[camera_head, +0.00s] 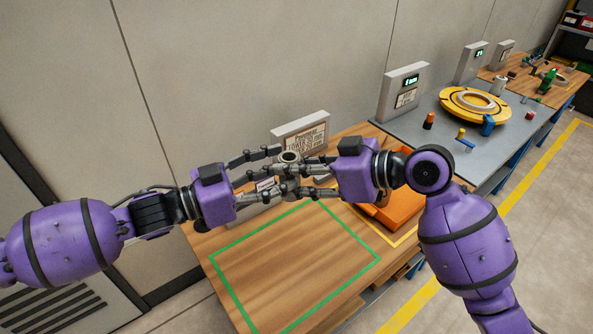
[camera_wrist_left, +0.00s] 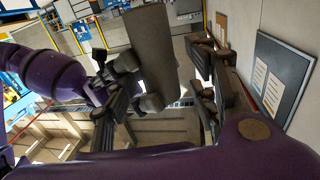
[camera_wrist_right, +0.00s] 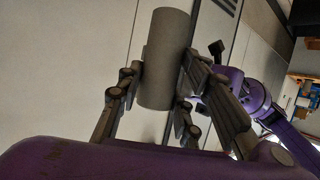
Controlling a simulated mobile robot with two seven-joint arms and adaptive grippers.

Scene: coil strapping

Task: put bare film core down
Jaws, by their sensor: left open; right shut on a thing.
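The bare film core (camera_head: 289,157) is a grey-brown tube held above the wooden table, its open end facing up in the head view. In the right wrist view it (camera_wrist_right: 168,50) sits between the fingers of my right gripper (camera_wrist_right: 166,75), which is shut on it. My left gripper (camera_head: 272,173) is open, its fingers reaching in from the left on both sides of the core. In the left wrist view the core (camera_wrist_left: 150,50) lies between those fingers, with a visible gap on the right. The fingers of both grippers overlap in the head view and hide the core's lower part.
A green outlined area (camera_head: 295,262) on the wooden table is empty. An orange tray (camera_head: 394,214) stands right of it, partly behind my right arm. A sign (camera_head: 303,132) stands behind the grippers. A grey table with a yellow turntable (camera_head: 462,112) is farther right.

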